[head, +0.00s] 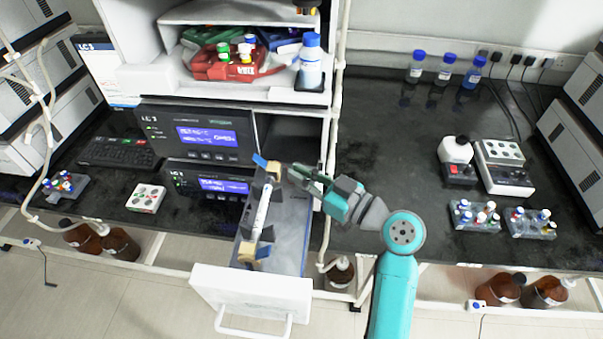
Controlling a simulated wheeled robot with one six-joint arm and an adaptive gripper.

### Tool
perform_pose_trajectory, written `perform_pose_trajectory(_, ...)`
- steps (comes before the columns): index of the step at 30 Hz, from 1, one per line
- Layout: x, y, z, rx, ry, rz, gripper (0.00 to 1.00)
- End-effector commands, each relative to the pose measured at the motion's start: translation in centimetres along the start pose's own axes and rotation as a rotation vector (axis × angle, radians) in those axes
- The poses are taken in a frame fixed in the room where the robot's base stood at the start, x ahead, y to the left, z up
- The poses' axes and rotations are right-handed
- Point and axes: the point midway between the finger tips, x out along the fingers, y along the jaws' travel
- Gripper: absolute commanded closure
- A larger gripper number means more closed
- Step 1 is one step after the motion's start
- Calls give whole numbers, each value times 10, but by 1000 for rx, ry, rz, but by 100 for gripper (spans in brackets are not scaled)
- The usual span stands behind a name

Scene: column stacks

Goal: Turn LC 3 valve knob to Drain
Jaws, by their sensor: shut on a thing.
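My gripper (298,175) reaches in from the right, at the right side of the stacked dark instrument units. Its fingers are shut on a small part there, which I take to be the valve knob. The fingers mostly hide it, so its pointer direction and the Drain mark cannot be read. The lower dark unit (208,183) has a lit blue display and a label that seems to read LC 3. The upper dark unit (197,132) also has a lit blue display. A screen (107,72) at the left carries the label LC 3.
An open white drawer (252,291) juts out below my gripper, with a white column (262,208) in holders. A shelf with a red tray (226,70) and a blue-capped bottle (310,62) is above. The bench (385,150) right of my arm has clear room.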

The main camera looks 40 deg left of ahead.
Motion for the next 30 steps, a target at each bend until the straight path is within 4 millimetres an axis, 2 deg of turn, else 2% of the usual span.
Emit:
perform_pose_trajectory(18,0,0,-1,1,-1,-576,100)
perform_pose_trajectory(30,-1,-2,0,2,-1,-830,100)
